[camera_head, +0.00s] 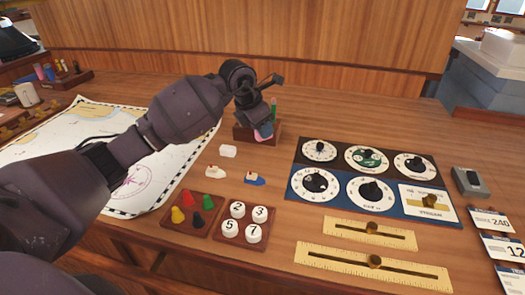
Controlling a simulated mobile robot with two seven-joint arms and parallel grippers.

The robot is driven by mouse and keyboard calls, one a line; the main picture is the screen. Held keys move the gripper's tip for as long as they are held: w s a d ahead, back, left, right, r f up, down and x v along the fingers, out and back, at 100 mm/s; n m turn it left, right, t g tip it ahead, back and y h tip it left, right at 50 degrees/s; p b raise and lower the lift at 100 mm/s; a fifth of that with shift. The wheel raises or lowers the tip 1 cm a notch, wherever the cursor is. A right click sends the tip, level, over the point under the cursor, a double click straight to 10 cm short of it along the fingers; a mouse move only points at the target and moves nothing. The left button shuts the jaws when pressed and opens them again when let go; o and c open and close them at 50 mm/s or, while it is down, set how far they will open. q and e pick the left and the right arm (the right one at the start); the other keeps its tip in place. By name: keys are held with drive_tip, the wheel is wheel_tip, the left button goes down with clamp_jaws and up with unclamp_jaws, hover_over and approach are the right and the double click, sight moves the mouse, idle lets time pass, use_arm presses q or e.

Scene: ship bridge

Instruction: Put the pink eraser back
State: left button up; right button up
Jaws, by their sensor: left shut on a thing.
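My left gripper (262,112) reaches in from the left over the small brown wooden holder (243,133) near the back of the table. It is shut on the pink eraser (265,132), whose lower part shows below the fingers. The eraser is over or in front of the holder; I cannot tell whether it is inside or touching. A green pencil-like thing (274,104) stands at the holder's right side. The gripper hides much of the holder. My right gripper is not in view.
A white block (228,151) and two small boats, white (215,171) and blue (254,179), lie in front. Trays of coloured pegs (192,214) and number discs (243,223) stand nearer. A dial panel (375,178) is at right, a chart (72,140) at left.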

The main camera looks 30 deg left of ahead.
sight(267, 159)
use_arm(q)
drive_tip(key=shift+f, duration=3.8)
drive_tip(key=shift+f, duration=0.2)
drive_tip(key=o, duration=0.8)
drive_tip(key=shift+r, duration=0.1)
drive_tip(key=shift+r, duration=0.25)
drive_tip(key=shift+v, duration=5.85)
drive_tip(key=shift+r, duration=0.1)
